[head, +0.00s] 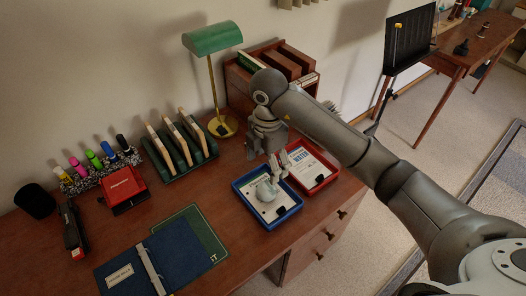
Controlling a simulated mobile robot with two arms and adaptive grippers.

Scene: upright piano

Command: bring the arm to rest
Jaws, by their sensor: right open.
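My right arm reaches in from the right side of the head view. My right gripper (277,167) points down over the desk (235,165), above the blue tray (291,210) and the red tray (334,180). It is open, and I see nothing held between its fingers. The red tray holds papers. My left gripper is out of view.
A green lamp (212,40) and a wooden shelf unit (258,90) stand behind my gripper. Left are a green rack (183,160), several markers (93,158), a red hole punch (124,190) and a blue binder (165,255). Another table (462,42) stands at the far right.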

